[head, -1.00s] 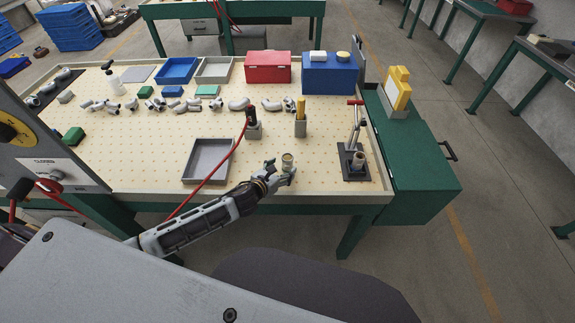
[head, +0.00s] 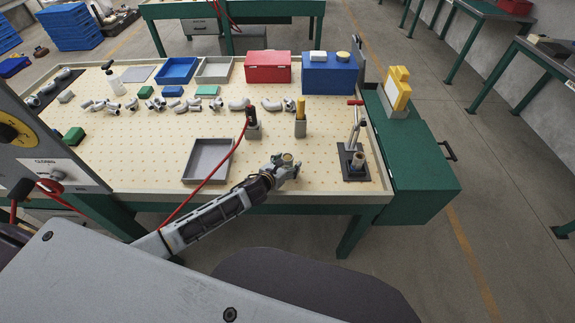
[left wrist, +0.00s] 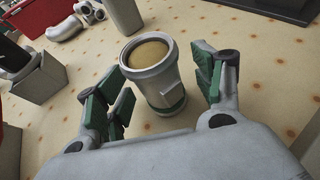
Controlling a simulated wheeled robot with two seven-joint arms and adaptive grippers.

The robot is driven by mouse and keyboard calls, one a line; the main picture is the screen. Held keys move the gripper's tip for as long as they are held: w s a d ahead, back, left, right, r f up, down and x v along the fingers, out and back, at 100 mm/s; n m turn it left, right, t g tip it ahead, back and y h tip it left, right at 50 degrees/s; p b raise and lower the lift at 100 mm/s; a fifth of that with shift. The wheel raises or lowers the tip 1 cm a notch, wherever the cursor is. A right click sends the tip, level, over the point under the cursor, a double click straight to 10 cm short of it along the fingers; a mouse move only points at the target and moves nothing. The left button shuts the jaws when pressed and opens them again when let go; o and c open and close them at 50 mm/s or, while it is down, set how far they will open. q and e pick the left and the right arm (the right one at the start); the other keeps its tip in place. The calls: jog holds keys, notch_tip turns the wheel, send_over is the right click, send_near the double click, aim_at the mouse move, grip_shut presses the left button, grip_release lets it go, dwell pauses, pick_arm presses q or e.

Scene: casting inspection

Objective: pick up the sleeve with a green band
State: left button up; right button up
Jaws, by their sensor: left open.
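The sleeve (left wrist: 155,72) is a grey, upright cylinder with a flared rim and tan inside. A green band (left wrist: 168,108) runs round its lower part. It stands on the pegboard bench top, and its rim shows in the head view (head: 287,157). My left gripper (head: 284,168) is open, with its green-padded fingers on either side of the sleeve. In the left wrist view the left gripper (left wrist: 162,85) shows a gap between the sleeve and the right finger; contact at the left finger is unclear. My right gripper is not in view.
A grey tray (head: 186,178) lies left of the gripper. A clamp fixture on a dark plate (head: 352,174) stands to the right. Grey blocks holding a red-cabled tool (head: 253,131) and a yellow-topped item (head: 300,128) stand behind. Several pipe fittings lie farther back.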

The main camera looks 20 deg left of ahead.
pick_arm(q)
jog(key=c, duration=1.4)
jog(key=shift+r, duration=0.2)
jog(key=shift+r+p, duration=0.55)
jog(key=shift+r, duration=4.3)
